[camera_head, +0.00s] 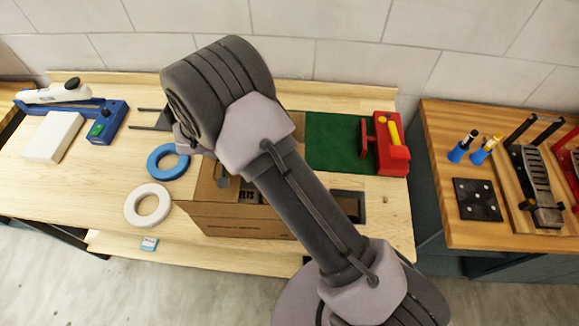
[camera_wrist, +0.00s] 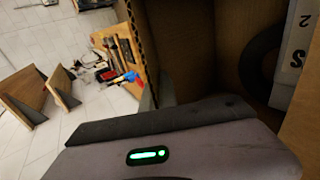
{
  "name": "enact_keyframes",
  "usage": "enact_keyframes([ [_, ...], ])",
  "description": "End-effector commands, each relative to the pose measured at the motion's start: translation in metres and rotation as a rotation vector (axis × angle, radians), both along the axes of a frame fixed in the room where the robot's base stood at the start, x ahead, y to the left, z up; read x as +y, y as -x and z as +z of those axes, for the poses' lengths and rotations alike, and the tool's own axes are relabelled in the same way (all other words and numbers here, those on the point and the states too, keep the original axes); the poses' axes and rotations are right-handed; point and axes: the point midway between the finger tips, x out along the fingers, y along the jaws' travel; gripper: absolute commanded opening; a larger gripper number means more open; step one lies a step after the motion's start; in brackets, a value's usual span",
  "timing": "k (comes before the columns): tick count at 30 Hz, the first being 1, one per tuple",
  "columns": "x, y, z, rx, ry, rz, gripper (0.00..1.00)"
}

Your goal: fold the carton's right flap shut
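The brown carton (camera_head: 235,222) stands on the pale wooden bench, printed with lettering ending in "ELTS". My arm crosses in front of it and hides much of its top and right side, so I cannot tell how the right flap stands. In the wrist view the carton's inside (camera_wrist: 205,40) is open to the camera, with a corrugated cardboard edge beside it. A dark ring (camera_wrist: 262,55) and a white printed item lie inside. My gripper (camera_wrist: 155,92) shows only as grey finger parts at that edge; its opening is unclear. I see nothing held.
A blue ring (camera_head: 154,163) and a white ring (camera_head: 133,211) lie left of the carton. A blue sealer (camera_head: 105,125) stands at far left. A green mat (camera_head: 330,145) and a red tool (camera_head: 391,155) are at right. Another bench (camera_head: 450,130) stands beyond a gap.

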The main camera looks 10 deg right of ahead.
Motion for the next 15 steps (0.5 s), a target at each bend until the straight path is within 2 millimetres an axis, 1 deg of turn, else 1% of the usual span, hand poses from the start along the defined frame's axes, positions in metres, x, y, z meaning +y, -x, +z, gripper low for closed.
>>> enact_keyframes([
  [6, 0.0034, -0.0010, -0.0058, 0.027, 0.106, 0.001, 0.00],
  [15, 0.0050, -0.0014, -0.0092, 0.045, 0.172, 0.001, 0.00],
])
